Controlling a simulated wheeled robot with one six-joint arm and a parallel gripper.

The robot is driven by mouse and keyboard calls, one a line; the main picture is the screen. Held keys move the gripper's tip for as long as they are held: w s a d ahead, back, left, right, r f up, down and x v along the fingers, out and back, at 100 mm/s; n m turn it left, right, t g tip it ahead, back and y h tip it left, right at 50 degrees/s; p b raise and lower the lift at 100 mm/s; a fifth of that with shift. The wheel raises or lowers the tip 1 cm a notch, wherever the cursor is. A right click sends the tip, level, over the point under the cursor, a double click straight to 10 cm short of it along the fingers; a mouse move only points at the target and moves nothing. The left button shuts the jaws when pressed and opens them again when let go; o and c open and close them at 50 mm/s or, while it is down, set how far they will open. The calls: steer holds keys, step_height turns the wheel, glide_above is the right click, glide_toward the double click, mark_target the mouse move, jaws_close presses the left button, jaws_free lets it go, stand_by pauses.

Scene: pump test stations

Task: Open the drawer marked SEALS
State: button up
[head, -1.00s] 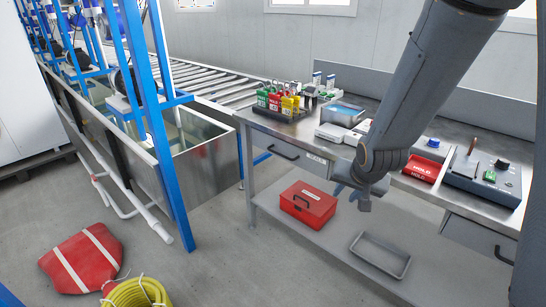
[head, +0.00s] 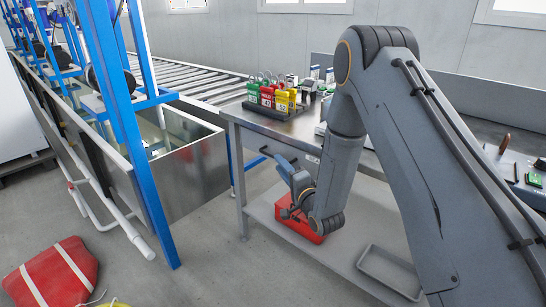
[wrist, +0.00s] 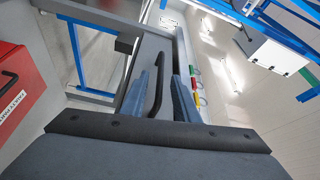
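The workbench has a grey drawer with a dark bar handle (head: 265,152) under the left end of its top. A small white label (head: 312,158) sits at the right of the drawer front; I cannot read its text. The drawer looks closed. My gripper (head: 282,166) is just in front of this drawer, its fingers towards the handle. In the wrist view my two blue fingers (wrist: 167,70) are apart, and the black handle (wrist: 156,85) shows in the gap between them. I see no clear contact. My arm hides the bench's right part and any drawer there.
A red box (head: 283,211) stands on the lower shelf below my gripper, with a grey tray (head: 390,272) to its right. Tagged padlocks (head: 272,95) stand on the bench top. A blue-framed tank (head: 195,165) is at the left. Floor between is clear.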

mark_target(271, 155)
steer(key=x, duration=0.6)
steer(key=shift+w+a, duration=0.1)
steer(key=shift+a, duration=0.25)
jaws_close()
